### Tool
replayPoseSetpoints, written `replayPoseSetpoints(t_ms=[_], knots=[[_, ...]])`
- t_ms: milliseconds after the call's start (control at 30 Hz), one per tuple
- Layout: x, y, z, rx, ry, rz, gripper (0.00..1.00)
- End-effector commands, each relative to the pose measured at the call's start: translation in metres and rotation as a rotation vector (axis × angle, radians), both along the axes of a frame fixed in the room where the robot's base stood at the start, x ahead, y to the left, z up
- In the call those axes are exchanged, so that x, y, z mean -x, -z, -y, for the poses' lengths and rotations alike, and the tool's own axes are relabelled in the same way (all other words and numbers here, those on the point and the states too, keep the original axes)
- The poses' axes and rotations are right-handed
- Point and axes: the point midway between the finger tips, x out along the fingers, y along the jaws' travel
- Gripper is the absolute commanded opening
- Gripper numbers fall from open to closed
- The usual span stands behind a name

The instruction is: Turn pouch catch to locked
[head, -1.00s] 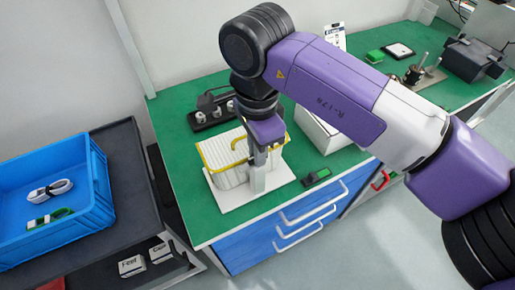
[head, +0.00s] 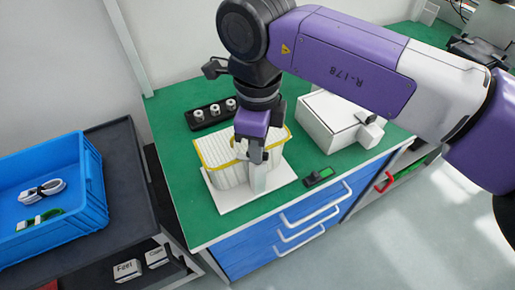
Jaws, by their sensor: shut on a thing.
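The pouch (head: 224,171) is a white ribbed container with yellow trim, upright on a white base plate (head: 232,203) on the green bench top. A pale upright post (head: 259,179) stands at its front right. My gripper (head: 258,157) points down at the pouch's right part, above this post. Its jaws are shut on the pouch catch, which they and the wrist mostly hide. I cannot make out which way the catch is turned.
A black block with white knobs (head: 212,113) is behind the pouch. A white box (head: 326,122) stands to the right, and a small green-black device (head: 318,178) lies near the front edge. Blue drawers (head: 290,229) are below. A blue crate (head: 50,195) sits on the dark left cart.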

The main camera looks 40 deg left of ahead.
Motion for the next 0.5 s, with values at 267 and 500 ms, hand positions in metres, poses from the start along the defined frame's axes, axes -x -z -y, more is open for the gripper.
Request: replayPoseSetpoints(t_ms=[267,500], knots=[[-0.0007,0.0008,0.0001,-0.001,0.262,0.002,0.00],[-0.0010,0.0002,-0.0003,-0.002,0.485,0.003,0.00]])
